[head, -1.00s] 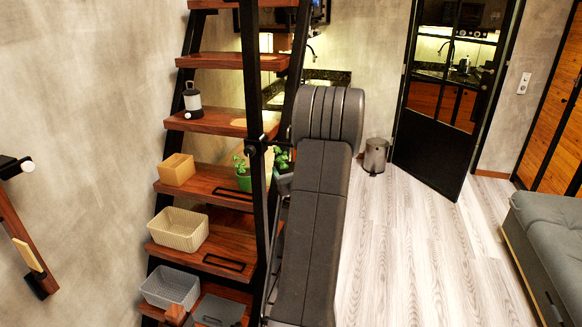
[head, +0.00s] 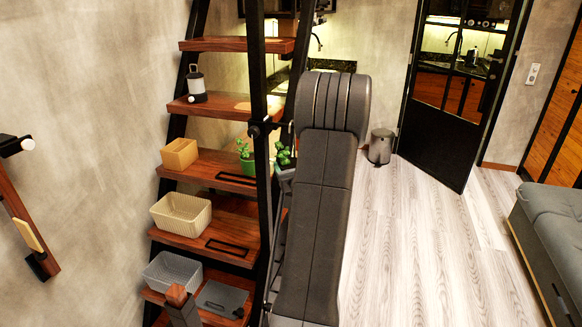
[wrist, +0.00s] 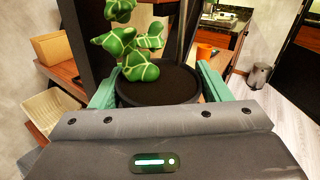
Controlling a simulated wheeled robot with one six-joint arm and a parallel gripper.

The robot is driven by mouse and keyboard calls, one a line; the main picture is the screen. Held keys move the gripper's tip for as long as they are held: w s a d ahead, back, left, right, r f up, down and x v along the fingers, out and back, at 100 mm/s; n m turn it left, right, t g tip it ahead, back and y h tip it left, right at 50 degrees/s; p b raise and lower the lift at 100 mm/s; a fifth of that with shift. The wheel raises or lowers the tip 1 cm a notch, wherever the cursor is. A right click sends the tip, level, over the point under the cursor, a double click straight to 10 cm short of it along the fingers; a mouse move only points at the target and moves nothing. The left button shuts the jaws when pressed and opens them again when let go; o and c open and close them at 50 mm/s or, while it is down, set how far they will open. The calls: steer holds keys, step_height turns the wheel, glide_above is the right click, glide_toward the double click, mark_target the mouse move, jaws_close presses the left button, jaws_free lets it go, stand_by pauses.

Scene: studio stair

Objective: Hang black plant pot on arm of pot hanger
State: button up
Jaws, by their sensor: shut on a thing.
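The black plant pot (wrist: 160,88), with a leafy green plant (wrist: 130,52) in it, is held between the teal fingers of my gripper (wrist: 158,82). In the wrist view the pot looks upright. In the head view the pot (head: 285,175) shows beside my arm, right of the black stair post; my arm hides the gripper there. A black clamp-like fitting (head: 262,128) sits on the post with a short bar reaching right, above the pot; it looks like the pot hanger. The pot and the bar look apart.
A bin (head: 381,146) stands by the glass door. The floor (head: 420,240) at right is clear.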

stand_by(0.4)
steer(key=o, duration=1.5)
steer(key=shift+f, duration=0.1)
steer(key=b+v, duration=0.3)
steer(key=v, duration=1.1)
steer(key=shift+w, duration=0.1)
